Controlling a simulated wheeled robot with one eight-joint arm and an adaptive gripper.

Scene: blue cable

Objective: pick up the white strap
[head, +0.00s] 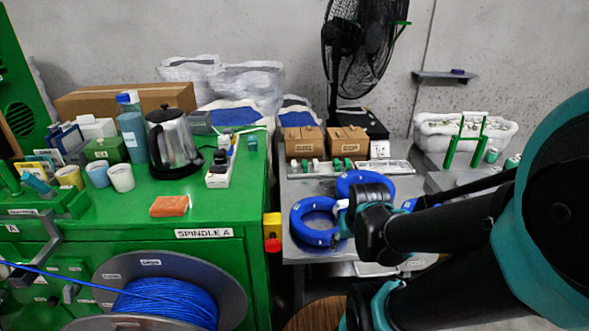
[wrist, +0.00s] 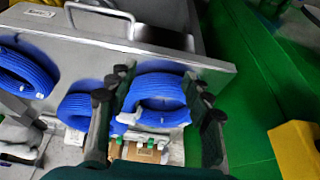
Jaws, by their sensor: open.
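A coil of blue cable (head: 300,231) lies on the grey metal table, and a second blue coil (head: 350,181) lies behind it. A small white strap (head: 341,205) shows at the right side of the front coil, partly hidden by my gripper (head: 362,208). In the wrist view, my gripper (wrist: 158,92) is open, its dark fingers on either side of a blue coil (wrist: 160,88). A white strap (wrist: 129,117) shows on that coil's lower left, close to the left finger. Nothing is visibly held. I cannot tell whether a finger touches the coil.
The green bench (head: 215,205) stands left of the grey table, with a kettle (head: 173,143) and cups on top. A yellow and red switch box (head: 272,232) sits at its corner. Cardboard boxes (head: 348,143) and a white bin (head: 465,130) stand behind the coils.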

